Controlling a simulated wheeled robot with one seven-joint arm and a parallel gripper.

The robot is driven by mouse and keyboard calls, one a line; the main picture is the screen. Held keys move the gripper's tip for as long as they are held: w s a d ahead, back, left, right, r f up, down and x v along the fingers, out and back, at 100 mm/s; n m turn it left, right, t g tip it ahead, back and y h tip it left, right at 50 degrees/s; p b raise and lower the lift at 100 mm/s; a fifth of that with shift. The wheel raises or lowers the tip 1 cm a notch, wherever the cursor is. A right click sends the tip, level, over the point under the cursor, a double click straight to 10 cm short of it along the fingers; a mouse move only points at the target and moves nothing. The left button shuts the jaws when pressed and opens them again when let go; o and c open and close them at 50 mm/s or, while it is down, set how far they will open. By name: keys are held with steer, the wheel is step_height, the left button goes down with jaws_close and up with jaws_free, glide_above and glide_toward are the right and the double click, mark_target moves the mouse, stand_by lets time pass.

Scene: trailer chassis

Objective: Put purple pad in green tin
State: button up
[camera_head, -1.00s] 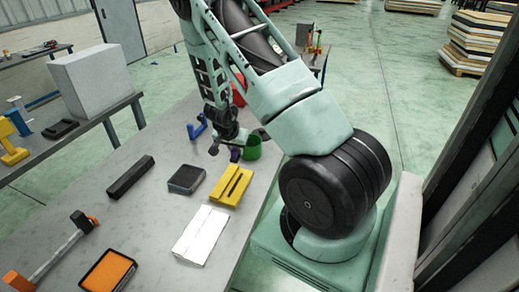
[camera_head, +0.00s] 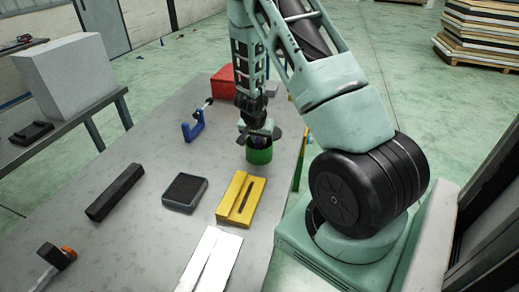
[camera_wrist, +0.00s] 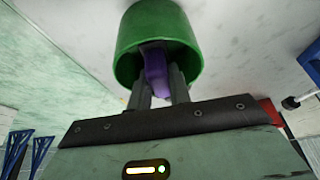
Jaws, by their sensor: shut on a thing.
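The green tin (camera_head: 259,155) stands on the grey table near its far right edge. It also shows in the wrist view (camera_wrist: 128,60), with its open mouth facing my gripper. My gripper (camera_wrist: 163,88) is shut on the purple pad (camera_wrist: 156,72), and the pad's far part is at or inside the tin's mouth. In the head view my gripper (camera_head: 258,132) is right above the tin, and the purple pad is mostly hidden there. Whether the pad touches the tin's bottom cannot be seen.
A yellow block (camera_head: 241,198), a dark pad in a grey frame (camera_head: 185,191), a black bar (camera_head: 115,192) and a white block (camera_head: 210,262) lie nearer on the table. A blue clamp (camera_head: 193,128) stands left of the tin and a red box (camera_head: 223,82) behind.

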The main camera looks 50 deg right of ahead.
mark_target(259, 146)
steer(key=shift+f, duration=1.5)
steer(key=shift+f+b, duration=0.15)
steer(key=shift+b, duration=0.15)
steer(key=o, duration=0.6)
